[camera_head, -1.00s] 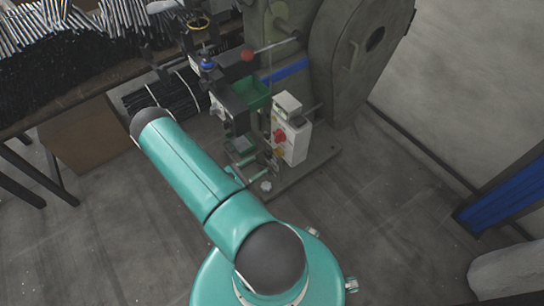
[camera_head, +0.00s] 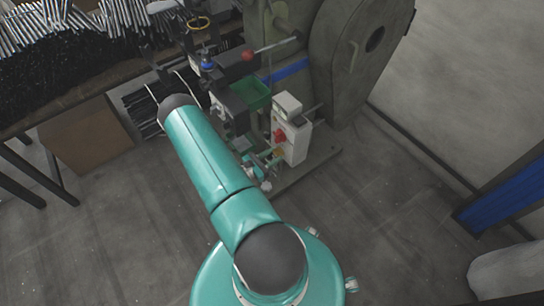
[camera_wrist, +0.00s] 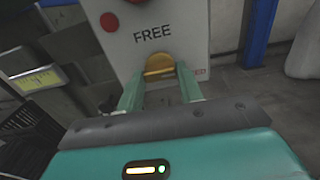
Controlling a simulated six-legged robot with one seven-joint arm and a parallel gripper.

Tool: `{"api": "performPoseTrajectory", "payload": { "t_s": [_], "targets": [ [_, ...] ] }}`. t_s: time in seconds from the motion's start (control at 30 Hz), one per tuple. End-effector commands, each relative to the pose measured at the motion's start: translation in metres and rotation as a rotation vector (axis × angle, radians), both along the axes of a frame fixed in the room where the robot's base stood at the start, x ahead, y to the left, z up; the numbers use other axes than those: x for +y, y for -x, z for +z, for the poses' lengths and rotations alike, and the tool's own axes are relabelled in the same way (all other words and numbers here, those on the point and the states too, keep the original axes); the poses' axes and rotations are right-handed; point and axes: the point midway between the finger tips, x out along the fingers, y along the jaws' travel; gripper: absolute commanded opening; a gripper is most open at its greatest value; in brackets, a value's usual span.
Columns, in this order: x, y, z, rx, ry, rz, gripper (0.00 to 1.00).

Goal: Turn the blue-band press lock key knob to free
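The press with the blue band (camera_head: 288,70) stands at the back in the head view. Its white control box (camera_head: 296,143) has an orange-yellow knob (camera_head: 279,152) low on its front. In the wrist view the yellow lock key knob (camera_wrist: 159,64) sits under the word FREE on the white panel (camera_wrist: 190,35). My gripper (camera_wrist: 160,76) is open, with one green finger on each side of the knob. Small gaps seem to show beside the knob; contact is not clear. The knob's lower part is hidden. In the head view my gripper (camera_head: 266,160) is small beside the box.
A red knob (camera_wrist: 109,22) is above left of the yellow one. A rack of rods (camera_head: 60,50) is at left.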

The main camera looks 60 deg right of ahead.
Motion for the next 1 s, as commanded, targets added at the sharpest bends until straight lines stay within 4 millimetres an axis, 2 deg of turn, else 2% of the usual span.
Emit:
{"api": "performPoseTrajectory", "payload": {
  "t_s": [0.47,1.0],
  "targets": [
    [0.0006,-0.0011,0.0002,0.060,-0.030,0.003,0.14],
    [0.0008,-0.0017,0.0003,0.446,-0.224,0.004,0.14]
  ]
}}
